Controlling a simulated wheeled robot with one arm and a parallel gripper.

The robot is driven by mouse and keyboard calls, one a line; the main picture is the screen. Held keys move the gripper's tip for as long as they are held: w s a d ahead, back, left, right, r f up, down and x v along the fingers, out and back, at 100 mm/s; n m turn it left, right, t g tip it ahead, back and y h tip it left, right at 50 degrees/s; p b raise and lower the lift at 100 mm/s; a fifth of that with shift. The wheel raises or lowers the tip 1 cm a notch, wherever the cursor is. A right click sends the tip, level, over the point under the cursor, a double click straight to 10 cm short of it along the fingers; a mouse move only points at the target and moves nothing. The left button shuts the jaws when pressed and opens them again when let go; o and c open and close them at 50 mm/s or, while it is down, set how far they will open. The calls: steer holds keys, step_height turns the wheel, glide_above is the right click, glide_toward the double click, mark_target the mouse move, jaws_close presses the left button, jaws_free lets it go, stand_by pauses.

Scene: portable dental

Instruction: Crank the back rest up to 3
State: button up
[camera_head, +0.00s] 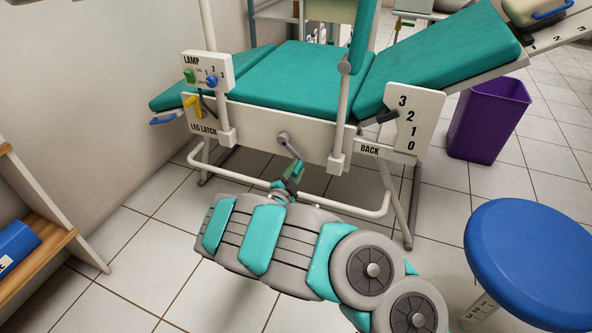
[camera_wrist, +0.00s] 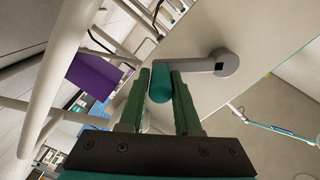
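The teal back rest (camera_head: 442,58) of the dental chair is tilted up toward the right in the head view. The BACK scale plate (camera_head: 414,118) reads 3, 2, 1, 0 from top to bottom. A dark pointer (camera_head: 386,116) lies at its left edge, roughly level with the 2. The grey crank (camera_head: 283,138) is on the white side panel; in the wrist view its arm (camera_wrist: 205,66) runs left to a teal handle (camera_wrist: 160,84). My gripper (camera_wrist: 160,78) has its green fingers on both sides of that handle, apparently touching it. My arm hides the lower area in the head view.
The lamp control box (camera_head: 207,72) and yellow leg latch (camera_head: 192,104) are on the chair's left end. A purple bin (camera_head: 488,120) stands at right, and a blue stool (camera_head: 535,255) is at front right. A wooden shelf (camera_head: 40,255) is at left. White tubes frame the crank.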

steer(key=o, duration=0.4)
steer(key=v, duration=0.6)
steer(key=shift+a+p, duration=0.1)
steer(key=shift+p, duration=0.2)
steer(key=shift+v, duration=0.85)
